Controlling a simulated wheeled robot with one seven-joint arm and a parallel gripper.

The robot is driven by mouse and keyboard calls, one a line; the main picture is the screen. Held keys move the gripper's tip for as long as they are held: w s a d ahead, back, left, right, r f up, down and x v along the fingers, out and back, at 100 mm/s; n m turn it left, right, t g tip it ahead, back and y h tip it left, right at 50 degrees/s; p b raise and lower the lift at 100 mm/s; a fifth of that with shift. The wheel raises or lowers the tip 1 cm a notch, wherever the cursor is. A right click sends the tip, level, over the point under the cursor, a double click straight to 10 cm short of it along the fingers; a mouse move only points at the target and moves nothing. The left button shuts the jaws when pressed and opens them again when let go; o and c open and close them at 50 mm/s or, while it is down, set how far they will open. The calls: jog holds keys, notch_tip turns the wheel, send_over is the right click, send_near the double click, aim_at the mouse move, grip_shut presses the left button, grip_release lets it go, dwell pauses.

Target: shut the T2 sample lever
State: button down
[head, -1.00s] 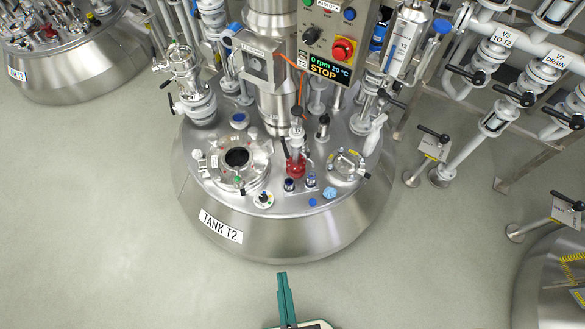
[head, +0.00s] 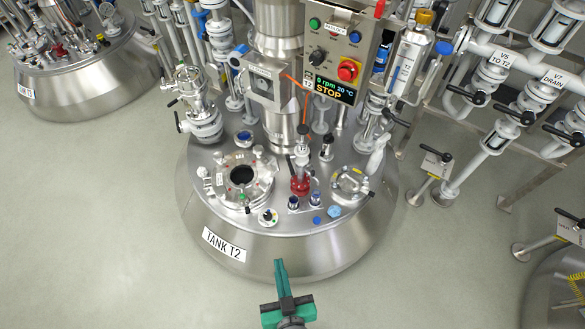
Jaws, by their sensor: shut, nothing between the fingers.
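Tank T2 (head: 265,246), a steel vessel with a crowded lid, stands in the middle. To its right, a small floor stand carries a black lever (head: 437,151) above a label plate (head: 432,168). Its print is too small to read, so I cannot be sure that it is the T2 sample lever. A similar black lever (head: 570,219) sits on another stand at the right edge. My gripper (head: 280,268) is at the bottom centre, in front of the tank, its green fingers shut and empty, well left of both levers.
A control panel (head: 343,52) reading STOP hangs above the lid. White pipes with black-handled valves, labelled V5 TO T2 (head: 502,62) and V7 DRAIN (head: 552,78), fill the upper right. Another tank (head: 85,75) stands upper left. Grey floor (head: 440,270) is clear right of my gripper.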

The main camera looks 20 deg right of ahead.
jog(key=w+d+f+m+g, duration=0.1)
jog(key=w+d, duration=0.3)
jog(key=w, duration=0.3)
jog(key=w+d+f, duration=0.1)
jog(key=w+d, duration=0.2)
jog(key=w, duration=0.3)
jog(key=w+d+r+g+y, duration=0.1)
jog(key=w+d+r, duration=0.7)
jog(key=w, duration=0.4)
send_over(290, 166)
jog(key=s+d, duration=0.1)
jog(key=s, duration=0.2)
notch_tip(290, 166, down, 6)
jog(key=f, duration=0.3)
jog(key=shift+s+a+f+m, duration=0.1)
jog(key=shift+s+a+m, duration=0.1)
jog(key=shift+a+m, duration=0.1)
jog(key=shift+s+f, duration=0.15)
jog(key=shift+f, duration=0.2)
